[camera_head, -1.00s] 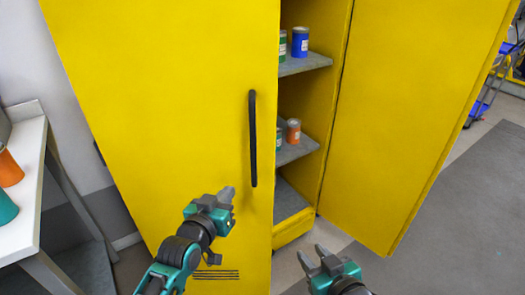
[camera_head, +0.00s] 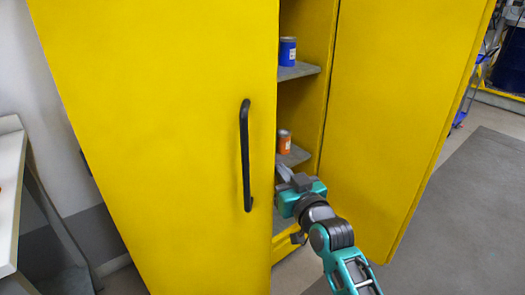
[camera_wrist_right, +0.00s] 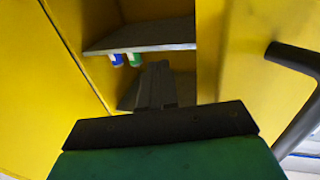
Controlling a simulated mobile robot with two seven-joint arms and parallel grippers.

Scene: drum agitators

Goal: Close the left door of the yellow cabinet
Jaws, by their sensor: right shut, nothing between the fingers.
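The yellow cabinet's left door (camera_head: 160,120) fills the left of the head view and appears to stand partly open. Its black vertical handle (camera_head: 246,155) is near its right edge. The handle also shows at the right of the right wrist view (camera_wrist_right: 298,65), which looks upside down. My right gripper (camera_head: 286,174) is shut and empty, at the cabinet's opening just right of the left door's free edge. Whether it touches the door is unclear. In the right wrist view its fingers (camera_wrist_right: 155,85) point toward the shelves. My left gripper is out of view.
The right door (camera_head: 390,120) stands wide open on the right. A blue can (camera_head: 287,51) is on the upper shelf (camera_head: 298,71), and an orange can (camera_head: 284,141) is on the lower one. A white table (camera_head: 10,190) is at far left.

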